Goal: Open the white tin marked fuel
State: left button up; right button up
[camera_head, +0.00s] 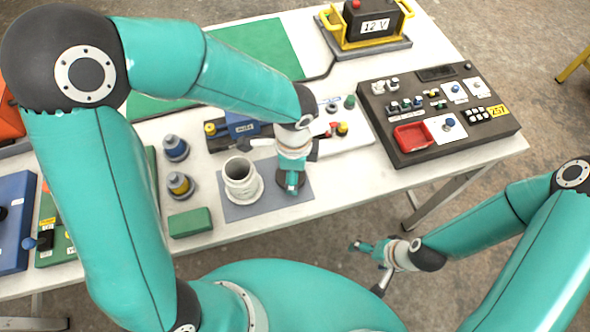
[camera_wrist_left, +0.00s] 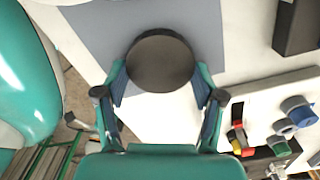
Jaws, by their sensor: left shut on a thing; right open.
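The white tin (camera_head: 241,181) stands upright on the grey mat (camera_head: 262,206) near the table's front edge. Its mouth shows at the top with no lid on it; I cannot read any marking on it. My left gripper (camera_head: 292,182) is just right of the tin, pointing down. It is shut on a dark round lid (camera_head: 281,186), which shows as a black disc (camera_wrist_left: 160,62) between the two fingers in the left wrist view. I cannot tell whether the lid touches the mat. My right gripper (camera_head: 371,250) is open and empty, beyond the table's front edge.
A green block (camera_head: 190,222) and two knobbed pieces (camera_head: 180,184) stand left of the tin. A dark control panel (camera_head: 440,112) with a red tray lies to the right. A 12 V battery (camera_head: 372,20) in a yellow frame stands at the back.

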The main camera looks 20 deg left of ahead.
pick_arm(q)
jog(key=shift+f, duration=0.1)
jog(key=o, duration=1.3)
jog(key=shift+r, duration=0.2)
notch_tip(320, 180, up, 12)
jog(key=shift+w+f+p, duration=0.1)
jog(key=shift+p, duration=0.35)
